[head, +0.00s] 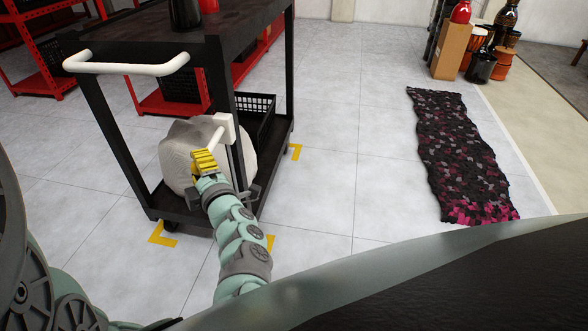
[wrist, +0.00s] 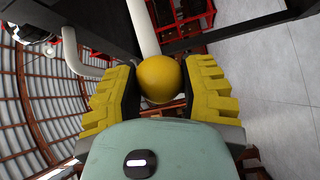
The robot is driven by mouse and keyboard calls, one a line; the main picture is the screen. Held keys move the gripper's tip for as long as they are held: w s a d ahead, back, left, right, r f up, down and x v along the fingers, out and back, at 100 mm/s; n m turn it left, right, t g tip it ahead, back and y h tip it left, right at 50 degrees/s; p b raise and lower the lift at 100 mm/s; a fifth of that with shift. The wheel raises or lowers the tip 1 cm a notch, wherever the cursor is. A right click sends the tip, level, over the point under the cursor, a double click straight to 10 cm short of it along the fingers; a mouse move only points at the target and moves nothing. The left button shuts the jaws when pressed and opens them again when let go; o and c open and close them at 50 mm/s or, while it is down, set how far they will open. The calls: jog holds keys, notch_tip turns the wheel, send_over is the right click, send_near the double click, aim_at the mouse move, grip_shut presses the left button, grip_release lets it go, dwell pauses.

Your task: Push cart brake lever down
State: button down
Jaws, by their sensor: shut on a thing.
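The black cart (head: 108,140) stands at the left of the head view. On its near right post is a white bracket (head: 222,128) with the white brake lever (head: 214,138) reaching out toward my gripper. My gripper (head: 205,158) has yellow padded fingers and is at the lever's end. In the wrist view, the lever's round yellow knob (wrist: 160,78) sits between the two fingers of my gripper (wrist: 162,82), which are shut on it. The white lever rod (wrist: 142,28) runs away from the knob. In the head view my fingers hide the knob.
A pale rounded bag (head: 178,160) and a black basket (head: 262,112) are on the cart's lower shelf. The cart's white push handle (head: 125,68) is above left. Yellow floor marks (head: 163,235) surround the wheels. A dark rug (head: 455,150) lies right; the floor between is clear.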

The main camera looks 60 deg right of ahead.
jog(key=f+n+t+b, duration=0.1)
jog(key=b, duration=0.3)
jog(key=d+f+n+t+b, duration=0.1)
jog(key=f+b, duration=0.1)
jog(key=b, duration=0.1)
jog(key=f+n+t+b, duration=0.1)
jog(key=f+b, duration=0.1)
jog(key=b, duration=0.2)
jog(key=shift+w+d+f+n+b, duration=0.1)
jog(key=shift+w+d+n+b, duration=0.2)
jog(key=shift+n, duration=0.1)
jog(key=shift+f, duration=0.1)
jog(key=shift+c, duration=2)
grip_release()
jog(key=v, duration=1.2)
jog(key=shift+w+f, duration=0.1)
